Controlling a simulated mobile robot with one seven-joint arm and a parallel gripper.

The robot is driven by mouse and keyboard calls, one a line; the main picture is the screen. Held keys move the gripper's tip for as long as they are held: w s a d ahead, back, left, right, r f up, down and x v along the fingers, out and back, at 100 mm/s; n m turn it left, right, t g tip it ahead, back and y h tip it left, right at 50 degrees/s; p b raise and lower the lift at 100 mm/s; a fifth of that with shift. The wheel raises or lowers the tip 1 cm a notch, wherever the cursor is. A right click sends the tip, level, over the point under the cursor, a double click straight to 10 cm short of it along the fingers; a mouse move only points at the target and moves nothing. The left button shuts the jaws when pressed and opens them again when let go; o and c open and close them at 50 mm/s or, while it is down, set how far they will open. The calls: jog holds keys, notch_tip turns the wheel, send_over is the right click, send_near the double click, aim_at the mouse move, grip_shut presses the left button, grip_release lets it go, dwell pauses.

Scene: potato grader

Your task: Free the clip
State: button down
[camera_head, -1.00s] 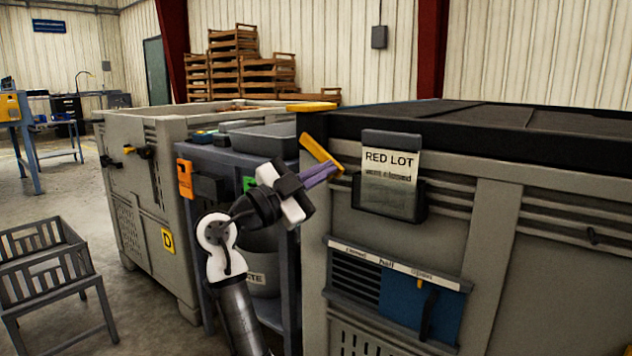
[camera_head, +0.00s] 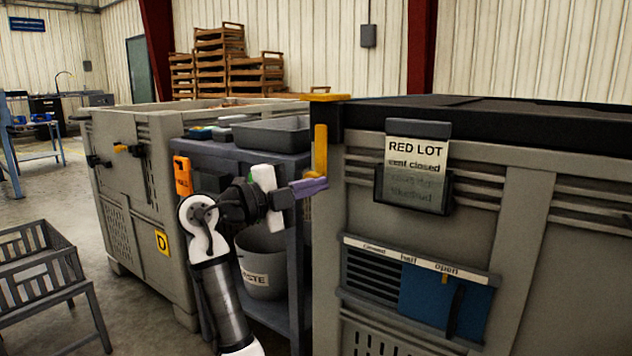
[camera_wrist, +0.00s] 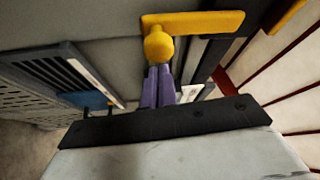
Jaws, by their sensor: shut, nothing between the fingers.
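The yellow clip (camera_head: 320,151) is at the left front corner of the big grey bin, below its black lid. Its arm hangs about upright in the head view, with a small foot low down. In the wrist view the clip (camera_wrist: 205,22) is a flat yellow bar with a round knob at its left end. My gripper (camera_head: 322,186) is shut and empty, its purple fingers just below the clip's lower end. In the wrist view my fingers (camera_wrist: 158,72) point at the knob and overlap it; I cannot tell whether they touch.
A yellow piece (camera_head: 325,97) lies on the lid corner above. A RED LOT card (camera_head: 417,155) sits in a dark holder (camera_head: 412,190) on the bin front, above a blue vent slide (camera_head: 445,303). A grey cart (camera_head: 250,160) stands close behind my arm.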

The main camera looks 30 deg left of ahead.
jog(key=shift+a+f, duration=0.1)
jog(key=shift+a, duration=0.4)
jog(key=shift+a, duration=0.1)
dwell(0.3)
